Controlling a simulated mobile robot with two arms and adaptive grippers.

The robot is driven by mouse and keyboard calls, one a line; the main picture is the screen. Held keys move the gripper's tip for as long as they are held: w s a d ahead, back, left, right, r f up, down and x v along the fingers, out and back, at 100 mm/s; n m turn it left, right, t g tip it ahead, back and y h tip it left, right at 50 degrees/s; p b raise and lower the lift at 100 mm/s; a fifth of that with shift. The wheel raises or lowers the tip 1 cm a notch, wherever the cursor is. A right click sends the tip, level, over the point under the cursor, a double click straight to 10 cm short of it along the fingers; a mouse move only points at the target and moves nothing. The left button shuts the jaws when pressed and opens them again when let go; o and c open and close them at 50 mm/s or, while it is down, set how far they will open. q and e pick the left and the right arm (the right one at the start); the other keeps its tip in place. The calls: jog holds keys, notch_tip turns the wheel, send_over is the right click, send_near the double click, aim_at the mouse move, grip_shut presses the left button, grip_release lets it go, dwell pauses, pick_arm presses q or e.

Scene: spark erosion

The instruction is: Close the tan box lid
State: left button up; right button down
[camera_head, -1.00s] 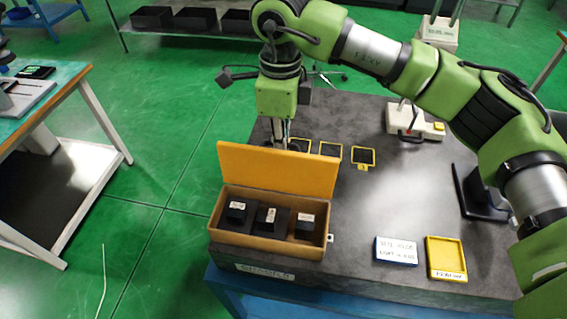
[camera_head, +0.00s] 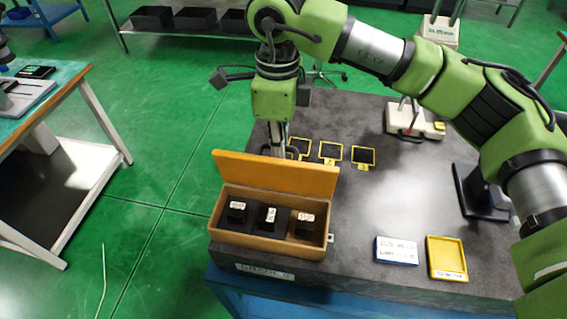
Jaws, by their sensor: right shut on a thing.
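The tan box (camera_head: 265,240) stands at the near left of the dark stone table, with several black blocks with white labels in its compartments. Its tan lid (camera_head: 275,175) is raised along the far side, tilted and open. My right gripper (camera_head: 277,148) points down at the lid's far side, by the upper edge; its fingertips are partly hidden behind the lid. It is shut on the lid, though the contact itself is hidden. My left gripper is not in view.
Several yellow-framed black pieces (camera_head: 331,152) lie just behind the box. A white device (camera_head: 415,122) and a black stand (camera_head: 482,193) are farther right. A blue-edged white block (camera_head: 397,251) and a yellow tray (camera_head: 446,258) lie at the front right. The table's middle is clear.

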aim_at(273, 168)
jog(key=shift+s+a+r, duration=0.15)
jog(key=shift+s, duration=0.35)
jog(key=shift+s+a+r, duration=0.1)
jog(key=shift+s, duration=0.35)
jog(key=shift+b, duration=0.3)
jog(key=shift+s+a+r+b, duration=0.1)
jog(key=shift+s+b, duration=0.05)
jog(key=shift+s, duration=0.35)
jog(key=shift+s+a+b, duration=0.1)
jog(key=shift+s+b, duration=0.05)
jog(key=shift+s, duration=0.35)
jog(key=shift+s+a+f+b, duration=0.1)
jog(key=shift+s+f+b, duration=0.1)
jog(key=shift+s+b, duration=0.35)
jog(key=shift+s+a, duration=0.1)
jog(key=shift+s, duration=0.3)
